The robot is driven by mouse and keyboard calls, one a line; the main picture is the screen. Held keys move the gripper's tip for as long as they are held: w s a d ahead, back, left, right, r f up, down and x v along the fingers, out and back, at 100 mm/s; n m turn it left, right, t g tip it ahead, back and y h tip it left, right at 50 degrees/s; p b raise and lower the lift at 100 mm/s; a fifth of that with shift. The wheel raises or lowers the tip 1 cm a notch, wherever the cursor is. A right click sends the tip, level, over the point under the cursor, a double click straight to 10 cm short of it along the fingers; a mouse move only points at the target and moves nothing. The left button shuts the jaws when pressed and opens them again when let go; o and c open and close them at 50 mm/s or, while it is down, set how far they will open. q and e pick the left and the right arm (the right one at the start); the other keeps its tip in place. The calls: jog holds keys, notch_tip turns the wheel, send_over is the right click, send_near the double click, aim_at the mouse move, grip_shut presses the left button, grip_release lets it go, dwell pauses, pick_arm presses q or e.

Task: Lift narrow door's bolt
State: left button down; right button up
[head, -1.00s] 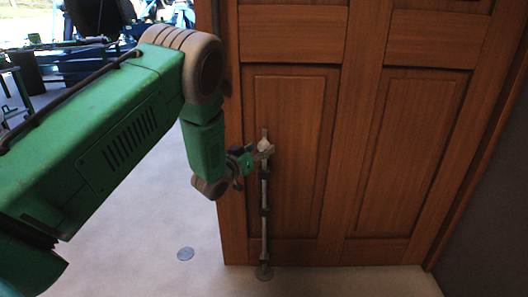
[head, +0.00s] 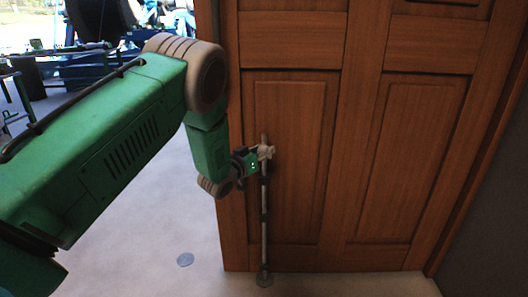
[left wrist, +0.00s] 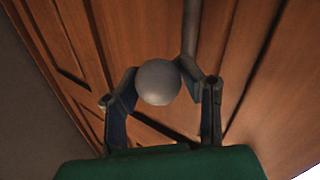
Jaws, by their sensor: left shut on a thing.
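The narrow door (head: 300,150) is brown panelled wood and looks shut. Its bolt (head: 264,215) is a thin upright grey rod along the door's left part, with its lower end at a round floor plate (head: 264,279). My left gripper (head: 265,152) is at the bolt's upper part, shut on its knob. In the left wrist view the pale round knob (left wrist: 158,82) sits between the two fingers (left wrist: 160,90), and part of the rod (left wrist: 192,30) shows above. The gripper partly hides the knob in the head view. My right gripper is out of view.
A dark grey wall (head: 490,220) stands at the right. Blue machinery (head: 95,65) is in the left background. The floor before the door is clear.

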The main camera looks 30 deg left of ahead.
aim_at(261, 146)
pick_arm(q)
notch_tip(261, 146, up, 7)
jog(key=p, duration=0.5)
jog(key=shift+r, duration=0.2)
jog(key=shift+w, duration=0.1)
jog(key=c, duration=1)
grip_release()
jog(key=shift+f, duration=0.15)
jog(key=shift+s+a, duration=0.1)
jog(key=shift+s, duration=0.4)
jog(key=s, duration=1.1)
jog(key=shift+a, duration=0.2)
